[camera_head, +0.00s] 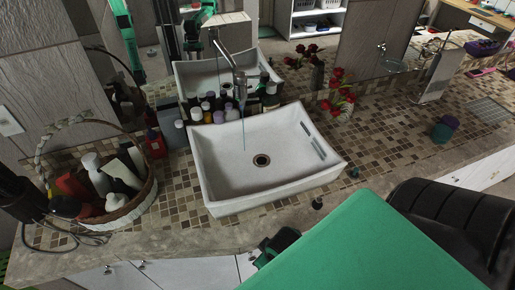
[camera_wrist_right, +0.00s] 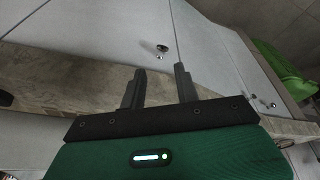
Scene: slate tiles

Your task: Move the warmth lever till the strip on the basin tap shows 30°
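The white basin (camera_head: 225,165) stands on the mosaic counter in the head view. Its silver tap (camera_head: 239,80) is at the back edge, with a thin bluish stream falling towards the drain. The warmth lever and the strip on the tap are too small to tell apart or read. My right gripper (camera_wrist_right: 159,82) shows in the right wrist view with its two dark fingers apart and nothing between them. It points at pale cabinet doors below the counter, well away from the tap. My left gripper is not directly in view.
Several small bottles (camera_head: 210,108) crowd behind the basin, near the tap. A wicker basket (camera_head: 135,208) of bottles stands at left. Red flowers (camera_head: 340,97) stand behind the basin's right side. A dark cup (camera_head: 444,130) stands at right. The counter right of the basin is mostly clear.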

